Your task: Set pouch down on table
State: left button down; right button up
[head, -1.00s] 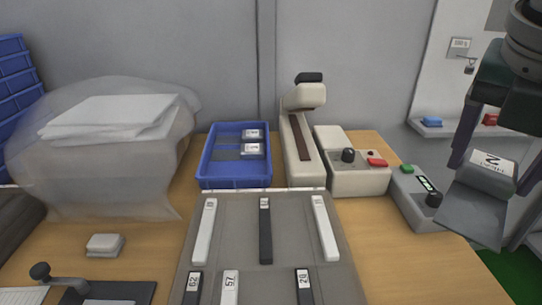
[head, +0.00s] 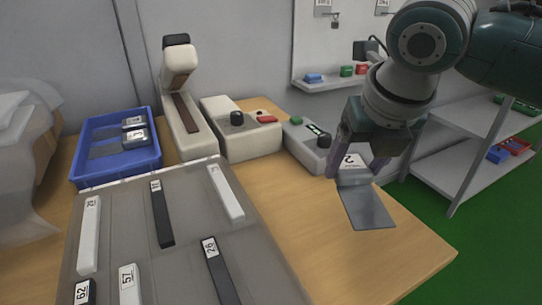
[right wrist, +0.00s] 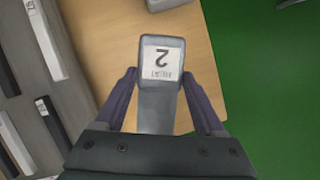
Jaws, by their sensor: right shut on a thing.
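The grey pouch (head: 367,207) has a white label with a "2" at its upper end. My right gripper (head: 358,172) is shut on the pouch near that label, one finger on each side. In the right wrist view the pouch (right wrist: 157,112) lies between the fingers of my right gripper (right wrist: 160,82). The pouch is over the right part of the wooden table (head: 400,252), near its edge. I cannot tell whether its lower end touches the table. My left gripper is not in view.
A grey control box (head: 305,143) stands just left of the gripper, beside a beige sealing device (head: 240,140). A grey rack (head: 185,262) with numbered strips fills the left. A blue tray (head: 115,168) sits behind it. The table's front right is clear.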

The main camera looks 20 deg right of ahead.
aim_at(340, 214)
notch_tip(340, 214, down, 8)
jog(key=shift+f+b, duration=0.25)
jog(key=shift+b, duration=0.8)
jog(key=o, duration=1.3)
jog(key=p+v, duration=0.4)
jog(key=v, duration=0.7)
jog(key=shift+s+r, duration=0.15)
jog(key=shift+r, duration=0.2)
jog(key=s+a+f+m+y, duration=0.25)
jog(key=s+a+m, duration=0.6)
jog(key=m, duration=0.45)
jog(key=s+m, duration=0.3)
jog(key=m, duration=0.3)
jog(key=s+d+f+m, duration=0.1)
jog(key=s+m, duration=0.2)
jog(key=m, duration=0.2)
jog(key=s+d+m+h, duration=0.1)
jog(key=s+m, duration=0.2)
jog(key=m, duration=0.3)
jog(key=shift+s+d+f+m+g, duration=0.1)
jog(key=shift+d+f+m+g, duration=0.1)
jog(key=shift+m+g, duration=0.1)
jog(key=shift+a, duration=0.1)
